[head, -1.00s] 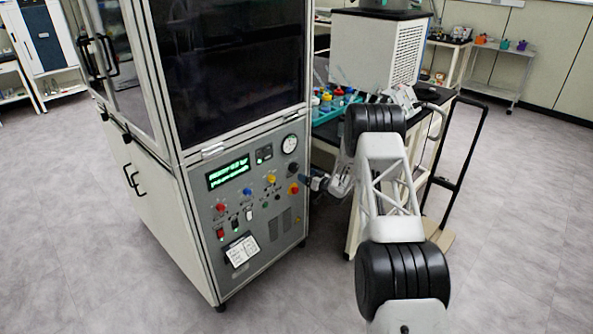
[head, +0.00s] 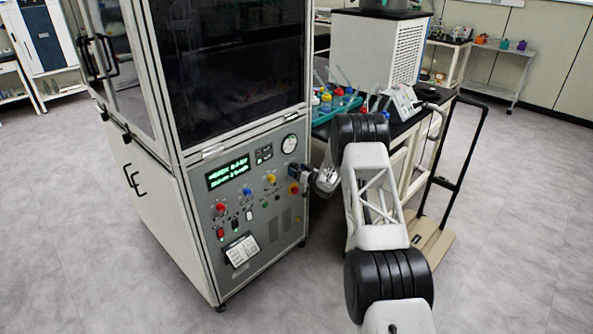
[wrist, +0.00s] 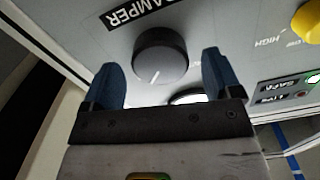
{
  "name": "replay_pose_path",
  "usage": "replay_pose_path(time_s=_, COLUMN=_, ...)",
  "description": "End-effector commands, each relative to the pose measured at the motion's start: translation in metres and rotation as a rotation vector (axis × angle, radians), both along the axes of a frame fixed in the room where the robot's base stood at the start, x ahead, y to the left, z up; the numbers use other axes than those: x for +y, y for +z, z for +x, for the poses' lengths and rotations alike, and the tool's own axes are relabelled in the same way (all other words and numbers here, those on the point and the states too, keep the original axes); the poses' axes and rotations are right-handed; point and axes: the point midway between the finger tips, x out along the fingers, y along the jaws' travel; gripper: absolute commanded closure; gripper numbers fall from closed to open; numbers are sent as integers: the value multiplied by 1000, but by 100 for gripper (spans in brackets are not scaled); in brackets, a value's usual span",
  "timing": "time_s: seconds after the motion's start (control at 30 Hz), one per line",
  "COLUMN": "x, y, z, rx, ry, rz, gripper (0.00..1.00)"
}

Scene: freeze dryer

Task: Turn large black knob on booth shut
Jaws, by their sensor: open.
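The large black knob (wrist: 160,57) sits on the booth's grey control panel, under a black label that reads "...AMPER". A white pointer line on its face slants toward the lower left. My gripper (wrist: 163,80) is open, with one blue finger on each side of the knob. I cannot tell whether either finger touches it. In the head view my gripper (head: 294,171) is at the panel's right edge, and it hides the knob there. The booth (head: 230,140) stands upright with its dark window above the panel.
A yellow knob (wrist: 308,22) and lit buttons are near the knob on the right. A round gauge (head: 289,144) is just above my gripper. A bench (head: 432,104) with a teal rack (head: 337,104) stands close behind my arm. The floor in front is clear.

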Motion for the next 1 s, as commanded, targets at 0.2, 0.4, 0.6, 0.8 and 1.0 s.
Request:
replay_pose_path(time_s=0.2, x=6, y=1, z=6, rx=-1, ry=1, rz=1, gripper=16)
replay_pose_path(time_s=0.4, x=7, y=1, z=7, rx=-1, ry=0, rz=1, gripper=16)
replay_pose_path(time_s=0.6, x=7, y=1, z=7, rx=-1, ry=0, rz=1, gripper=27)
replay_pose_path(time_s=0.8, x=7, y=1, z=7, rx=-1, ry=0, rz=1, gripper=57)
replay_pose_path(time_s=1.0, x=7, y=1, z=7, rx=-3, ry=1, rz=-1, gripper=65)
